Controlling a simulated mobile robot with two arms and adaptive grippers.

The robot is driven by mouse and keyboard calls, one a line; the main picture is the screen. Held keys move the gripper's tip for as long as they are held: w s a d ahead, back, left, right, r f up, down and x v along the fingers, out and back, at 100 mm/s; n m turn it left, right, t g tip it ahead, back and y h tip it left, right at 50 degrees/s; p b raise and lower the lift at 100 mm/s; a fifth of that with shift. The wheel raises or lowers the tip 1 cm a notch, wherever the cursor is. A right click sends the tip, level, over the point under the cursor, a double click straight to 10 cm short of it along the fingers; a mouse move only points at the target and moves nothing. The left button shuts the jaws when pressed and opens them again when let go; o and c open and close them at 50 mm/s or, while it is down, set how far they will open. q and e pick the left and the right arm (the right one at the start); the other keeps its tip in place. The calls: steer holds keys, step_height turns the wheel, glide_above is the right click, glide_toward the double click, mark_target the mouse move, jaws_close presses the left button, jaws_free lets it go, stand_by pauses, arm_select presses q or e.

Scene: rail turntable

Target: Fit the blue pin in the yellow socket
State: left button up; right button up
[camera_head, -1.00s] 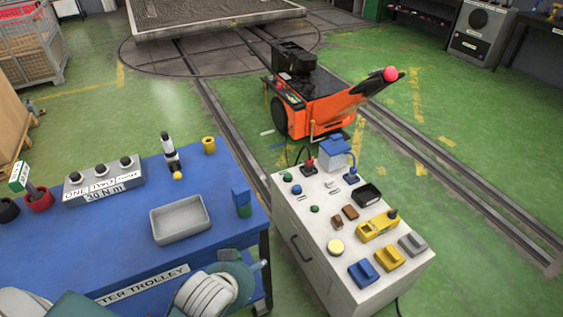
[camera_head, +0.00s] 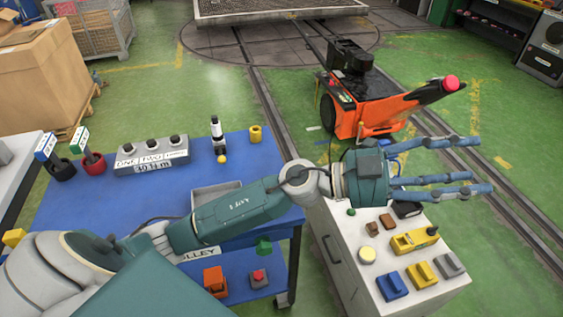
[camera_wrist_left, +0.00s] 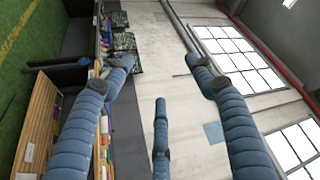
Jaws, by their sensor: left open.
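A yellow block (camera_head: 422,274) that looks like the yellow socket sits on the front right of the white cabinet top, between a blue block (camera_head: 393,285) and a grey block (camera_head: 450,265). I cannot make out the blue pin for certain; my left arm hides the far part of the cabinet top. My left gripper (camera_head: 476,165) is open and empty, its blue fingers spread and pointing right, above the far right side of the cabinet. Its three fingers also show in the left wrist view (camera_wrist_left: 160,78), with nothing between them. My right gripper is not in view.
On the cabinet (camera_head: 342,262) are also a yellow device (camera_head: 414,240) with a dark knob, brown blocks and a cream disc (camera_head: 367,256). My arm crosses the blue trolley (camera_head: 120,200) and its grey tray (camera_head: 205,196). An orange cart (camera_head: 375,115) stands behind the cabinet.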

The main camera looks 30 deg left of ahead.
arm_select(q)
steer(key=a+f+m+g+y, duration=0.3)
steer(key=a+f+g+y, duration=0.15)
steer(key=f, duration=0.35)
steer(key=a+f+m+g+y, duration=0.25)
steer(key=a+f+y, duration=0.25)
steer(key=f, duration=0.4)
steer(key=a+n+y, duration=0.1)
steer(key=a+y, duration=0.2)
steer(key=a, duration=0.5)
steer(key=a+n+g+y, duration=0.1)
steer(key=a+n+y, duration=0.1)
steer(key=a, duration=0.7)
steer(key=a+f+n+g+y, duration=0.1)
steer(key=a+y, duration=0.3)
steer(key=a, duration=0.4)
steer(key=shift+w+a+n+y, duration=0.15)
steer(key=shift+a+n+y, duration=0.25)
steer(key=shift+n, duration=0.25)
step_height(320, 180, down, 10)
steer(key=shift+f+p, duration=0.25)
steer(key=shift+p, duration=1)
steer(key=c, duration=1.4)
steer(key=shift+r, duration=0.1)
